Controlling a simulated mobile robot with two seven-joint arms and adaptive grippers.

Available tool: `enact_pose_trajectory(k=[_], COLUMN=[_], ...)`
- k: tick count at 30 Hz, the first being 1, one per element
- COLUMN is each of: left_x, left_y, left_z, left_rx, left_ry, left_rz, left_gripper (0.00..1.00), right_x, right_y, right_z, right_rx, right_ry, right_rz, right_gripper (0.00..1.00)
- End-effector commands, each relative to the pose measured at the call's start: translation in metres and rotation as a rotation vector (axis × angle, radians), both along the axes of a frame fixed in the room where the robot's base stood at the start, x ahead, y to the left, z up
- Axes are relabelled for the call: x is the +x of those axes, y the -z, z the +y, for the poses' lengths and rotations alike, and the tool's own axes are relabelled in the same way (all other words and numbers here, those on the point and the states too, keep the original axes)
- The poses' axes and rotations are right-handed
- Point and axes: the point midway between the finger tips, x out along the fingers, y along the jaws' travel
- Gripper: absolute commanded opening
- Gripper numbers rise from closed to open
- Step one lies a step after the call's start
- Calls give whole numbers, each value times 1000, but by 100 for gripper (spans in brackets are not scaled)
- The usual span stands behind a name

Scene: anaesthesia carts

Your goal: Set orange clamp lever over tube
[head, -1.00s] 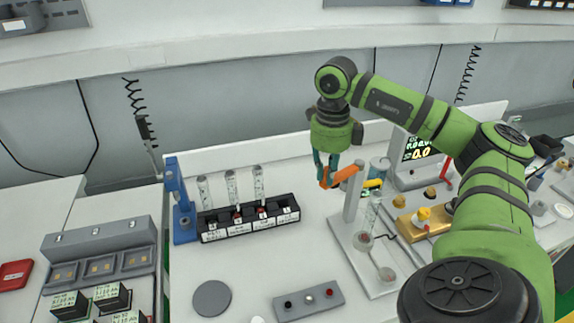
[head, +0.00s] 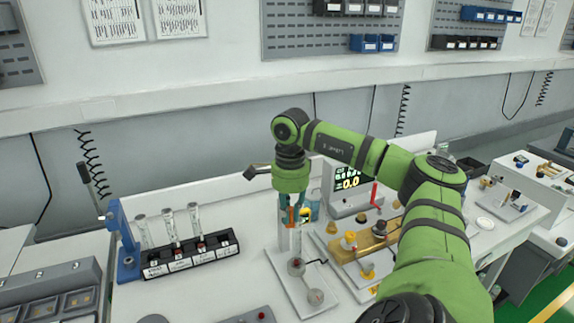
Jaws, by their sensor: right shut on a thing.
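My right gripper (head: 294,220) points down at the top of a slim pale post (head: 284,239) and a clear tube (head: 297,243). It is shut on the orange clamp lever (head: 291,216), of which only a small orange part shows between the teal fingers. The post and tube stand on a grey-white base plate (head: 284,280). The fingers hide most of the lever and the tube's top, so I cannot tell whether the lever lies over the tube. My left gripper is out of view.
A black rack (head: 190,258) with several clear tubes stands left, beside a blue stand (head: 126,245). A gold block with knobs (head: 368,245) is close on the right, partly behind my right arm.

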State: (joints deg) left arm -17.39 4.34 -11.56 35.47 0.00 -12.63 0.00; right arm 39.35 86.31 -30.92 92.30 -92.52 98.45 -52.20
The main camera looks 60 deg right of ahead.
Motion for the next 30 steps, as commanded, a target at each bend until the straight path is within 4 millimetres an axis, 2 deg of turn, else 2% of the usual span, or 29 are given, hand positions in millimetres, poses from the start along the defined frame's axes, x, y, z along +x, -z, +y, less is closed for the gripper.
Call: enact_pose_trajectory(k=[7, 18, 30], left_x=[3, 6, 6], left_y=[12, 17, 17], left_z=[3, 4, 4], left_rx=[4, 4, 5], left_ry=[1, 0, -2], left_rz=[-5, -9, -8], left_gripper=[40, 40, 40], right_x=[-13, -21, -22], right_y=[4, 3, 2], right_z=[-13, -25, -26], right_rx=[2, 0, -1], right_ry=[-170, -164, -162], right_rz=[10, 9, 10], right_gripper=[0, 0, 0])
